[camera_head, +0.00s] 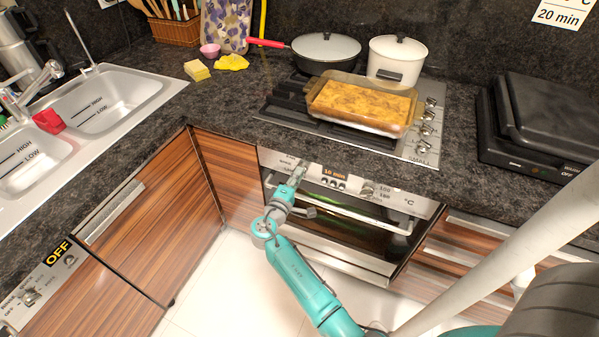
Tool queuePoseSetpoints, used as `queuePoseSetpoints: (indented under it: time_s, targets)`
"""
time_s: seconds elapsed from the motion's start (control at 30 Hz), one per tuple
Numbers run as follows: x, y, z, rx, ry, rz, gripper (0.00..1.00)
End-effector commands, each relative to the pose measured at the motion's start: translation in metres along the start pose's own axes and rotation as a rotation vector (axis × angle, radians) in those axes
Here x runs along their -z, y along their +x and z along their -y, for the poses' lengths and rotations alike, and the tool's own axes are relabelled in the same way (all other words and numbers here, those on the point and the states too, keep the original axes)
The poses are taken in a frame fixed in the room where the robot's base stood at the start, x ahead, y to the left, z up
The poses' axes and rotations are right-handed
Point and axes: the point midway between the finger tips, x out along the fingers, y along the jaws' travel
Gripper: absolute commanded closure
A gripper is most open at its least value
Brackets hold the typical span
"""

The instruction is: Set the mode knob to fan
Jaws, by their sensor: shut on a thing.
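The oven (345,225) is under the counter, with a steel control panel (415,203) along its top. My gripper (299,172) is at the left end of this panel, shut on the mode knob there. The gripper covers the knob, so its pointer setting cannot be read. Small labels stand left of the gripper, too small to read. A display (335,173) beside the gripper reads 10 min. A temperature knob (366,189) with numbers and °C sits on the right of the panel.
The oven door handle (345,208) runs just below the panel. Above it, a glass baking dish (363,104) of food, a pan (326,52) and a white pot (396,60) stand on the hob. A dishwasher panel (45,280) at left reads OFF.

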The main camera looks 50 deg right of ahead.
Motion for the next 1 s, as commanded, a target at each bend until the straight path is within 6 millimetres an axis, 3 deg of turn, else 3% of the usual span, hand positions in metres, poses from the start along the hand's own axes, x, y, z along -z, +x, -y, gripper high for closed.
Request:
queuePoseSetpoints:
  time_s: [0.13,0.47,0.87,1.0]
  targets:
    - [-0.0004,0.0001,0.0005,0.001,0.052,0.001,1.00]
    - [-0.0005,0.0001,0.0004,0.001,0.370,0.001,1.00]
    - [-0.0005,0.0001,0.0005,0.001,0.414,0.001,1.00]
    - [-0.0006,0.0001,0.0005,0.001,0.534,0.001,1.00]
